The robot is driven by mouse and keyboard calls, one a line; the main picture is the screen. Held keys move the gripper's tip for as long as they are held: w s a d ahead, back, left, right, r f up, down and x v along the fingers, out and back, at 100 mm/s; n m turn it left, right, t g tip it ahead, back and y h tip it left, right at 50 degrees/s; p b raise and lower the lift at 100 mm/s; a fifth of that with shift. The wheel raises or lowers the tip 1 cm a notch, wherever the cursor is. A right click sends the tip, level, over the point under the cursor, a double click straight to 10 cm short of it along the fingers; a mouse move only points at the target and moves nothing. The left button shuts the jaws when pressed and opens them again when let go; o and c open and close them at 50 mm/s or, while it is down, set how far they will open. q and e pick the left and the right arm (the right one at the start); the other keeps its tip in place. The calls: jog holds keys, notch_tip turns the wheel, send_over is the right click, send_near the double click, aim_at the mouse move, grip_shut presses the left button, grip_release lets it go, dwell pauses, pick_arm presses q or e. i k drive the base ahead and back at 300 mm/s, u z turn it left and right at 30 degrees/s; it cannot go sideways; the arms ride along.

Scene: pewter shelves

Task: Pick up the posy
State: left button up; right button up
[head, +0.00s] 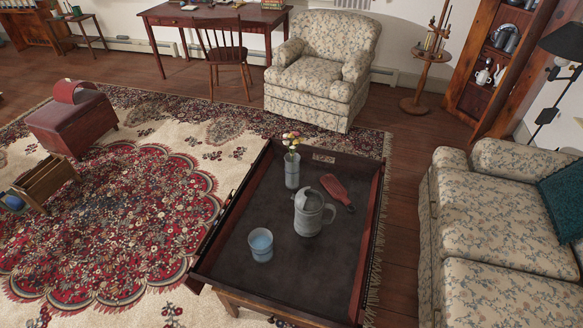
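The posy (291,141), a small bunch of yellow, white and pinkish flowers, stands upright in a grey metal vase (292,171). The vase is near the far left corner of a dark tray-topped table (218,262). The stems go down into the vase and are hidden inside it. Neither of my grippers shows in the head view.
On the same table are a grey lidded pitcher (309,214), a cup with a blue inside (261,243) and a red paddle-shaped object (337,189). The table has a raised rim. A floral armchair (319,62) stands behind, a floral sofa (490,235) to the right.

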aim_at(286, 136)
jog(key=k, duration=0.9)
jog(key=u, duration=1.25)
jog(key=i, duration=1.55)
jog(key=u, duration=0.25)
jog(key=i, duration=1.5)
jog(key=z, duration=1.45)
jog(key=i, duration=0.5)
jog(key=z, duration=0.4)
